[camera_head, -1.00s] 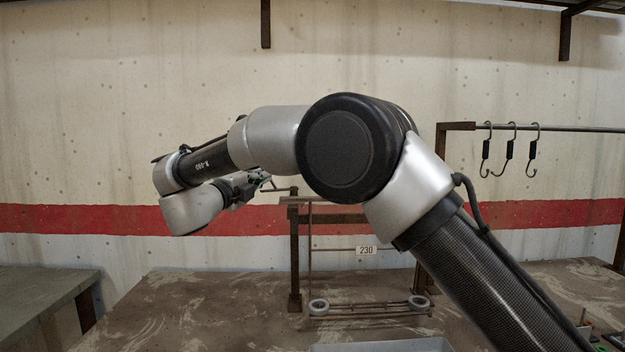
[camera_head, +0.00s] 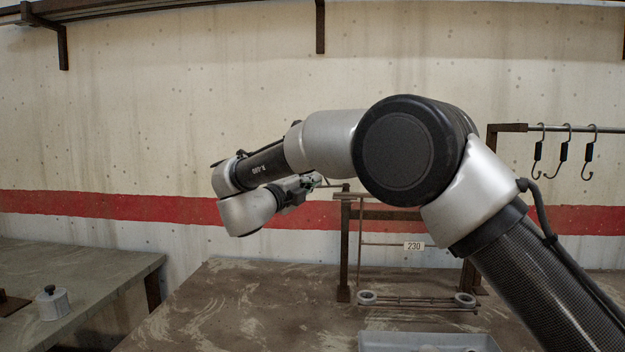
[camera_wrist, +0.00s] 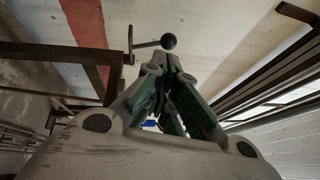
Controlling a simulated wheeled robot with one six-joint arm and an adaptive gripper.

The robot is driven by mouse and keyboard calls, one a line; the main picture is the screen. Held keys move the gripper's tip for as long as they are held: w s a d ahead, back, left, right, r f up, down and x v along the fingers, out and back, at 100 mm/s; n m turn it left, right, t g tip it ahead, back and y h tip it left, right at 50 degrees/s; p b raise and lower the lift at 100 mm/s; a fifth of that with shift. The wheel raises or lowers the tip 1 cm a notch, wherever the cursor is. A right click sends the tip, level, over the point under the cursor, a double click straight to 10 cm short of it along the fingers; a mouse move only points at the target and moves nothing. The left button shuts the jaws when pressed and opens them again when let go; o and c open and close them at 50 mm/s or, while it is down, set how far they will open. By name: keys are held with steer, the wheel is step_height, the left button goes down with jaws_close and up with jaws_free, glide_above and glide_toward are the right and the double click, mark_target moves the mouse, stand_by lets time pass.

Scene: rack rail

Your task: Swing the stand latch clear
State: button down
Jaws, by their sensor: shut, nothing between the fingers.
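In the wrist view the stand's frame (camera_wrist: 60,52) fills the upper left. The latch appears as a thin arm (camera_wrist: 146,44) at the frame's corner, ending in a black ball knob (camera_wrist: 169,41). My gripper (camera_wrist: 172,60) is shut and empty, its green-lined fingers meeting just below the knob in the picture. I cannot tell whether they touch it. In the head view my gripper (camera_head: 312,183) is small, at the stand's upper left, and the knob is not clear there.
A low carriage with round ends (camera_head: 366,298) lies at the stand's foot. A grey bin (camera_head: 430,340) is at the front. Several black hooks (camera_head: 564,150) hang from a rail at right. A side bench (camera_head: 100,275) with a pale canister (camera_head: 53,302) stands at left.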

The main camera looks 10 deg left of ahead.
steer(key=s+a, duration=0.4)
steer(key=s, duration=0.2)
steer(key=shift+s+a+f, duration=0.3)
steer(key=shift+f, duration=0.15)
